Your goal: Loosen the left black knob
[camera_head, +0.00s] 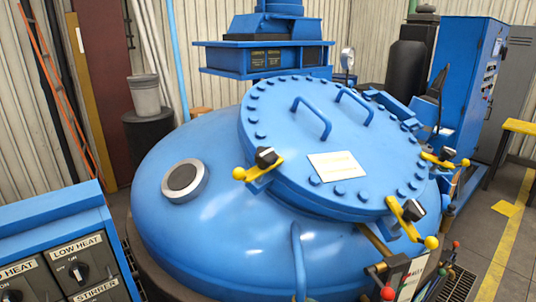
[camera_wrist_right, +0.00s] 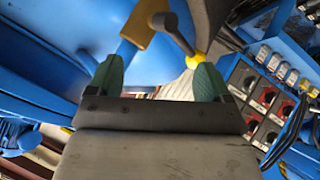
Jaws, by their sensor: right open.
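In the head view the left black knob (camera_head: 266,156) sits on a yellow clamp bar (camera_head: 258,168) at the left rim of the round blue lid (camera_head: 330,145). Another black knob (camera_head: 414,210) is on a yellow clamp at the lid's front right, and a third (camera_head: 448,153) is at its right. No gripper shows in the head view. In the right wrist view my right gripper (camera_wrist_right: 158,77) is open with green fingertips apart and nothing between them. Beyond it are a yellow bar (camera_wrist_right: 138,24), a dark grey handle-like part (camera_wrist_right: 172,32) and a yellow ball (camera_wrist_right: 195,60); which clamp this is, I cannot tell.
The blue furnace dome (camera_head: 215,225) fills the middle. A blue control panel (camera_head: 70,255) stands at the lower left. Two blue handles (camera_head: 311,117) rise from the lid. A blue cabinet (camera_head: 470,85) is at the back right, with open floor (camera_head: 480,230) in front.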

